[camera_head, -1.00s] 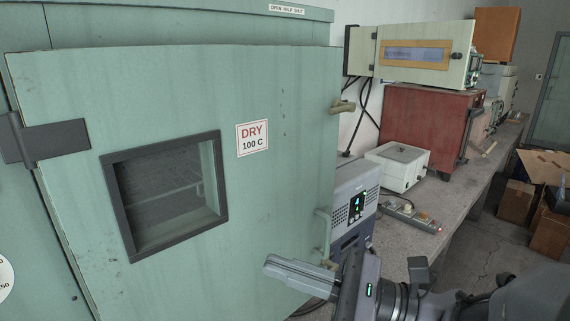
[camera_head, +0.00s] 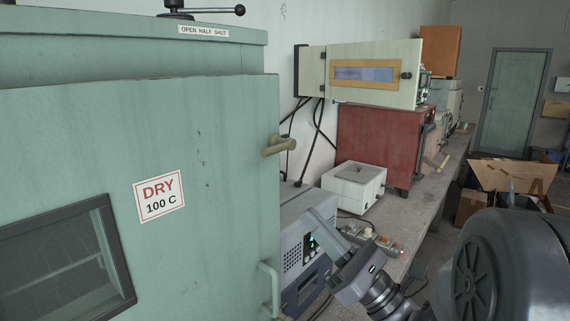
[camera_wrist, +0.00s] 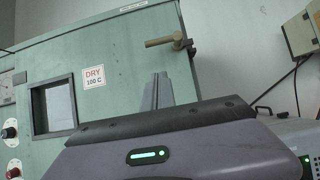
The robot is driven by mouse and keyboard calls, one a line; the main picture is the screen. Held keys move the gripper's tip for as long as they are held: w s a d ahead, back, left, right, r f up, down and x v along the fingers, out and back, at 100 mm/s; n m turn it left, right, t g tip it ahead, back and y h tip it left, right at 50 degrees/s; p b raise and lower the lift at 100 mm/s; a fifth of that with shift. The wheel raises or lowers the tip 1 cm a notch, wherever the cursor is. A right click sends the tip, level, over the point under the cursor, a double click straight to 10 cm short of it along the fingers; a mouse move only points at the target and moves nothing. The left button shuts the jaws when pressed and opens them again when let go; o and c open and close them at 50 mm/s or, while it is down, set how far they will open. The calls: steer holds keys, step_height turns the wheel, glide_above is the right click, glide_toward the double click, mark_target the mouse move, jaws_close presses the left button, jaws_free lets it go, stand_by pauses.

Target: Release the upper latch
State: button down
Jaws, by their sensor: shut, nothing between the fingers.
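The upper latch (camera_head: 278,146) is a tan-brown lever near the top right edge of the green oven door (camera_head: 225,225). In the wrist view the latch (camera_wrist: 165,41) lies roughly level, its bar pointing left from a thicker pivot at the door edge. My gripper (camera_head: 314,216) is shut and empty, below and to the right of the latch in the head view, apart from it. In the wrist view its fingers (camera_wrist: 158,78) point up just below the latch. A pale upright handle (camera_head: 268,288) sits lower on the door; a lower latch is not clearly seen.
A grey unit with a lit panel (camera_head: 305,250) stands close behind my gripper. A white box (camera_head: 354,186), a red cabinet (camera_head: 375,145) and a power strip (camera_head: 385,243) are on the bench. The space right of the latch holds hanging black cables (camera_head: 318,127).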

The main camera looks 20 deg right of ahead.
steer(key=w+a+r+p, duration=0.4)
steer(key=w+r, duration=0.1)
steer(key=r, duration=0.3)
steer(key=shift+w, duration=0.35)
